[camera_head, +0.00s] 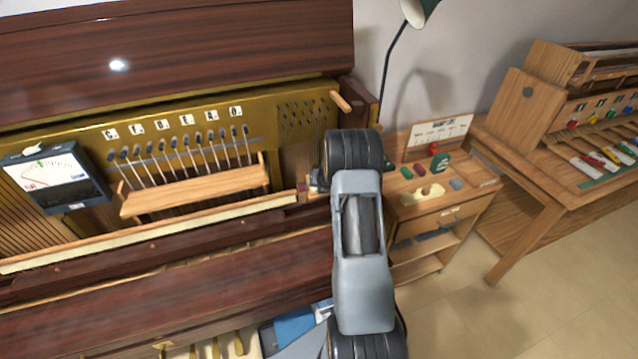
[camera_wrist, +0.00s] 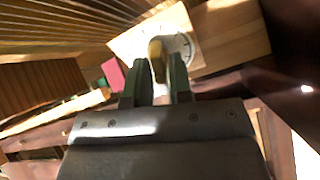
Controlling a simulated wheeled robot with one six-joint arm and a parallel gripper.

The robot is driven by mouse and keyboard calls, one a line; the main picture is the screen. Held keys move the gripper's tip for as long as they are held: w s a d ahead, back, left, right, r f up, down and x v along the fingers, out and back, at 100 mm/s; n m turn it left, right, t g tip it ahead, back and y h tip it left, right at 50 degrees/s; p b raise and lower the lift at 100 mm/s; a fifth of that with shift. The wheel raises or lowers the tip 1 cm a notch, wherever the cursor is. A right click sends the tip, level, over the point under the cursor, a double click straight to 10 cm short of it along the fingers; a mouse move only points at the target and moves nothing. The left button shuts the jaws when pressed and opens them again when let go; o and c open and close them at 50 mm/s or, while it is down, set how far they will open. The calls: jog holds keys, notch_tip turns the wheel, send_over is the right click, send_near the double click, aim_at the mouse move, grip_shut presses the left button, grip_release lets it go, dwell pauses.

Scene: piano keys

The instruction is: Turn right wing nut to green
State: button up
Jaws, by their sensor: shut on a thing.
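In the wrist view, a brass-coloured wing nut (camera_wrist: 155,48) stands in front of a round white dial (camera_wrist: 183,44) with dark marks around its edge. My gripper (camera_wrist: 160,66) has its two dark green fingers on either side of the wing nut and is shut on it. The fingers hide part of the nut and dial. No green mark can be made out on the dial. In the head view my arm covers the gripper, the nut and the dial.
A light wooden block (camera_wrist: 229,37) lies around the dial, with a pink block (camera_wrist: 114,74) to its left. An upright piano (camera_head: 150,262) fills the left, with a meter (camera_head: 55,183) on it. A small wooden cabinet (camera_head: 428,225) stands right of my arm.

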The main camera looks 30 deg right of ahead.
jog(key=shift+n, duration=0.5)
jog(key=shift+c, duration=0.2)
jog(key=shift+b, duration=0.35)
jog(key=shift+n, duration=0.5)
jog(key=shift+n+b, duration=0.3)
jog(key=shift+n, duration=0.1)
jog(key=o, duration=0.9)
jog(key=shift+n, duration=0.3)
jog(key=shift+c, duration=0.2)
jog(key=p+v, duration=0.2)
jog(key=v, duration=0.9)
